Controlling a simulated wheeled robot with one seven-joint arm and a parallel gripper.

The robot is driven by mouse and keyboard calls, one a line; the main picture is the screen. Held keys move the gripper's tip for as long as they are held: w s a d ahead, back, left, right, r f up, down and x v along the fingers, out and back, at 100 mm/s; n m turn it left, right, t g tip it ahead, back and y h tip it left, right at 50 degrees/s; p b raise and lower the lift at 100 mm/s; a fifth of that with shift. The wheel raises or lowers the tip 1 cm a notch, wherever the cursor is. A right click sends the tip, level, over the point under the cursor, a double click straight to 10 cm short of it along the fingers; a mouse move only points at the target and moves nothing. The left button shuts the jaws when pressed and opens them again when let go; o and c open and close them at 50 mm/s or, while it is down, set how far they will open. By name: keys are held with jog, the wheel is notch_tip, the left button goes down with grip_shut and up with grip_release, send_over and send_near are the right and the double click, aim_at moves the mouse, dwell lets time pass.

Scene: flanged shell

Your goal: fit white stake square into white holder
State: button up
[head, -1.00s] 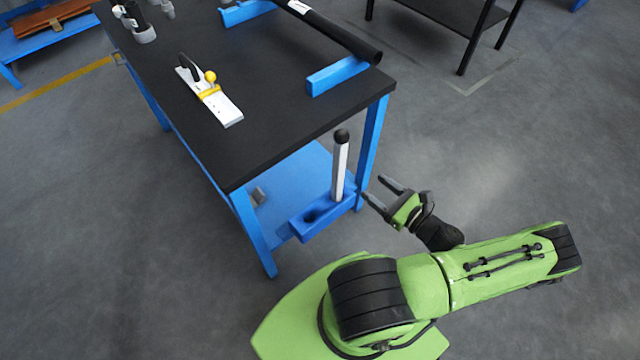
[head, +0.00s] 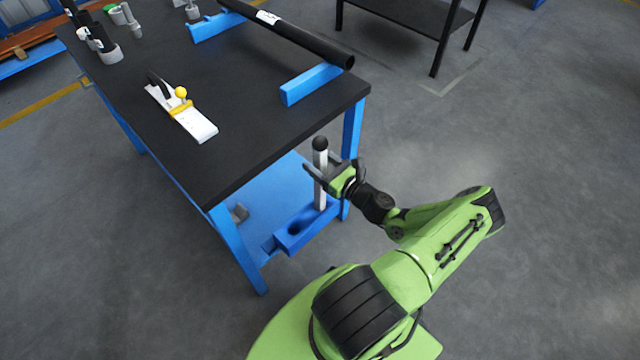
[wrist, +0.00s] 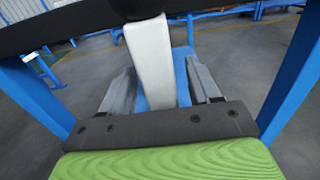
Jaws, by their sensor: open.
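The white square stake (head: 320,190) stands upright in a blue block (head: 303,232) at the front end of the workbench and has a black ball on top. My gripper (head: 318,170) is open, with its fingers on either side of the stake's upper part. In the wrist view the stake (wrist: 155,62) stands between the two grey fingers (wrist: 160,88), with gaps visible beside it. A white piece with a yellow knob and black handle (head: 182,113) lies on the bench top; I cannot tell whether it is the white holder.
The black bench top (head: 230,85) has a blue leg (head: 353,130) close behind my gripper. A black tube (head: 300,40) rests on blue supports (head: 311,85) at the back.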

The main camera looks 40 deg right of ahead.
grip_shut()
dwell(0.3)
jog(key=shift+r, duration=0.1)
dwell(1.0)
